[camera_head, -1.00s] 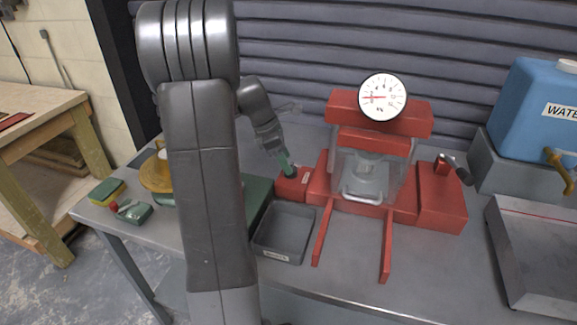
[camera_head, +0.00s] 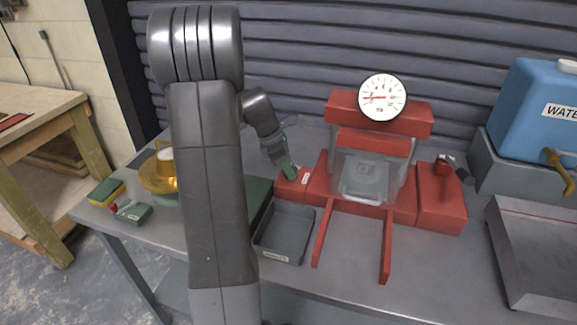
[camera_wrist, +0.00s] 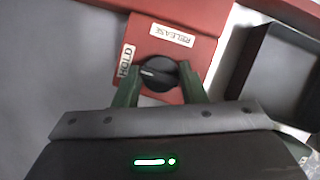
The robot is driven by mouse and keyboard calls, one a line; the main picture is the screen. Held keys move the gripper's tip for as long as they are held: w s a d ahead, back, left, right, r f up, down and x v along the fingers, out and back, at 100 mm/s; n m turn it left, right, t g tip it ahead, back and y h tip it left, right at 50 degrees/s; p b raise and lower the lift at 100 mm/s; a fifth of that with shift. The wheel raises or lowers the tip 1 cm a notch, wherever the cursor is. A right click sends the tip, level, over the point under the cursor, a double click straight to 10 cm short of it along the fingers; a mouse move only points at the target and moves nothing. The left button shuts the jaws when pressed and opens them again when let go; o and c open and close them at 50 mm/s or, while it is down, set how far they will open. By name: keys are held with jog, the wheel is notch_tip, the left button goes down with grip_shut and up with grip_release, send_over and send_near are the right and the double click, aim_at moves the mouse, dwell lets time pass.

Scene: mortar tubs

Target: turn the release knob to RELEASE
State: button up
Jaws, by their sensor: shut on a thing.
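The black release knob (camera_wrist: 158,73) sits on a red box (camera_wrist: 180,18) in the wrist view. A HOLD label (camera_wrist: 127,60) is to its left and a RELEASE label (camera_wrist: 172,35) is above it. My gripper (camera_wrist: 158,86) has its green fingers on both sides of the knob and is shut on it. The knob's ridge runs roughly sideways in the picture; its exact pointing is hard to tell. In the head view my gripper (camera_head: 290,171) reaches down to the red box (camera_head: 292,187) at the press's left, hiding the knob.
The red press (camera_head: 425,118) with a dial gauge (camera_head: 382,97) stands right of the box. An empty grey tray (camera_head: 285,233) lies in front of the box. A blue water container (camera_head: 535,100) stands far right.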

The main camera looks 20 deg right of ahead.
jog(key=shift+r, duration=0.1)
jog(key=m+g+p, duration=0.1)
jog(key=m+p, duration=0.2)
jog(key=m, duration=0.1)
jog(key=shift+w+r+y, duration=0.1)
jog(key=shift+y, duration=0.2)
jog(key=m+p, duration=0.1)
jog(key=m, duration=0.1)
jog(key=m+g+y+p, duration=0.1)
jog(key=m+p, duration=0.1)
jog(key=shift+w+d+m+g, duration=0.1)
jog(key=shift+d+m+g, duration=0.05)
jog(key=shift+m+g, duration=0.15)
jog(key=m+y+p, duration=0.1)
jog(key=m, duration=0.1)
jog(key=m+y, duration=0.1)
jog(key=m, duration=0.2)
jog(key=shift+d+g+p, duration=0.15)
jog(key=shift+g+p, duration=0.15)
jog(key=shift+p, duration=0.05)
jog(key=shift+m+y+p, duration=0.35)
jog(key=shift+m+y, duration=0.55)
jog(key=shift+m, duration=1.2)
jog(key=o, duration=1)
jog(key=shift+f, duration=0.2)
